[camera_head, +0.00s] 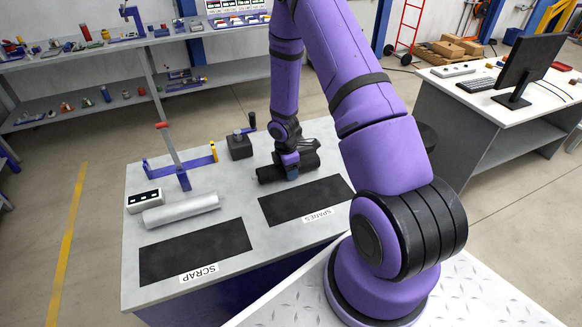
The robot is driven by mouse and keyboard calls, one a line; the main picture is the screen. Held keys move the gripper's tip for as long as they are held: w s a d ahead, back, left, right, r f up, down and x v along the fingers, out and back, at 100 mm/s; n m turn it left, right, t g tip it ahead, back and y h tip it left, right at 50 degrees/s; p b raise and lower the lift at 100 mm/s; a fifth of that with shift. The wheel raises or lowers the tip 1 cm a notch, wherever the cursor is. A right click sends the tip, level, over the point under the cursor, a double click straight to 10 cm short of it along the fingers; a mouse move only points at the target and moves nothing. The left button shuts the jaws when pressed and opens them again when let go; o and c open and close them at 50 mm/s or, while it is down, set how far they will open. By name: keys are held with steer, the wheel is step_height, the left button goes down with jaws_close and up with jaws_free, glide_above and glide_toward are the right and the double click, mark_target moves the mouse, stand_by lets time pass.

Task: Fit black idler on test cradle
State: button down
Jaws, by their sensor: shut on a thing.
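The black idler (269,174) is a dark cylinder at the back of the grey workbench, just behind the SPARES mat. My gripper (291,173) reaches down from above and is shut around the middle of the idler. I cannot tell whether the idler touches the bench top. The test cradle (184,180) stands to the left on the bench, with blue brackets, a yellow-tipped post and a grey lever with a red handle. No roller shows in it. The fingertips are partly hidden by the wrist and the idler.
A light grey roller (181,211) lies in front of the cradle, beside a white box (145,201) with dark displays. A black block with a knob (240,147) stands between cradle and gripper. The SCRAP mat (195,251) and SPARES mat (307,202) are empty.

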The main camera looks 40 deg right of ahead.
steer(key=shift+r, duration=0.25)
steer(key=shift+r, duration=2.4)
steer(key=shift+r, duration=0.15)
